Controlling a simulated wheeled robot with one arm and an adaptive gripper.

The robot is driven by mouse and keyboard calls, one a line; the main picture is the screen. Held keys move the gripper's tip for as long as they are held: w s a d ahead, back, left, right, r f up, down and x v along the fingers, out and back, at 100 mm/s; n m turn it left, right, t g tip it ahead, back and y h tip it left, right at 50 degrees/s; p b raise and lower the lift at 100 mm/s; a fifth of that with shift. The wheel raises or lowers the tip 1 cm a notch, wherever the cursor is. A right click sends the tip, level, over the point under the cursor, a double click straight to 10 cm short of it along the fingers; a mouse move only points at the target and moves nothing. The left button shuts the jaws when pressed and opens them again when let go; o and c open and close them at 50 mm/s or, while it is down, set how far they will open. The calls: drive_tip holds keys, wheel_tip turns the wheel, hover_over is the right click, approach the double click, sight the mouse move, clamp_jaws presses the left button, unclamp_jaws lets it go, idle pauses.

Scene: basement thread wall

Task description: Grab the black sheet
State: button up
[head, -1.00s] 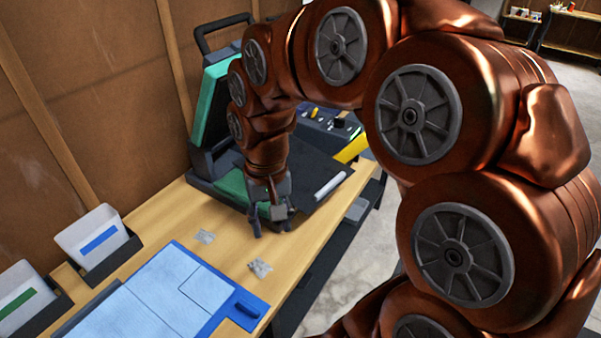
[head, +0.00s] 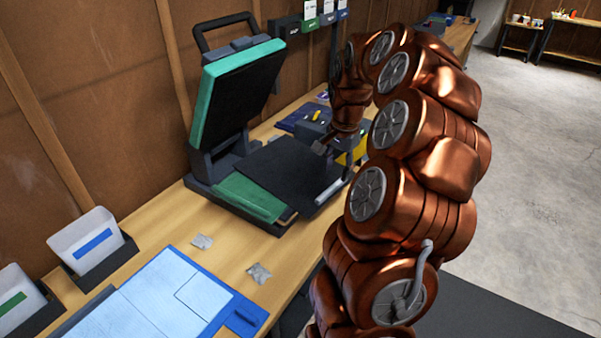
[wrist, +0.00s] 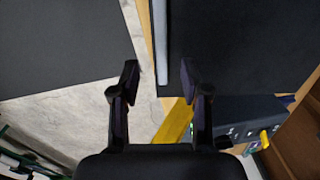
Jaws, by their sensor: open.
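The black sheet (head: 292,168) lies flat on the green lower bed (head: 248,198) of the opened press, partly covering it. In the wrist view the black sheet (wrist: 235,45) fills the upper right. A pale bar (head: 328,190) runs by its right edge; it also shows in the wrist view (wrist: 160,40). My gripper (wrist: 158,80) is open and empty, one finger over the sheet's side and the other over the floor side. In the head view my gripper (head: 322,146) is at the sheet's far right corner, its fingers partly hidden. I cannot tell the height gap.
The press's raised green lid (head: 235,95) stands at the left. A control box (head: 312,128) and a yellow part (head: 352,155) are close beyond my gripper. A blue board (head: 170,300) and two small silvery packets lie on the bench in front. Floor is open to the right.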

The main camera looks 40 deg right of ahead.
sight(332, 187)
drive_tip(key=shift+a+f, duration=0.15)
drive_tip(key=shift+f, duration=0.35)
drive_tip(key=f+p, duration=0.1)
drive_tip(key=f, duration=0.2)
drive_tip(key=f+p, duration=0.1)
drive_tip(key=shift+w+f+p, duration=0.3)
drive_tip(key=shift+w, duration=0.05)
drive_tip(key=shift+w+f, duration=0.15)
drive_tip(key=shift+f, duration=0.35)
drive_tip(key=shift+a+r, duration=0.1)
drive_tip(key=shift+c, duration=0.2)
drive_tip(key=shift+s, duration=0.2)
drive_tip(key=shift+c, duration=0.9)
clamp_jaws()
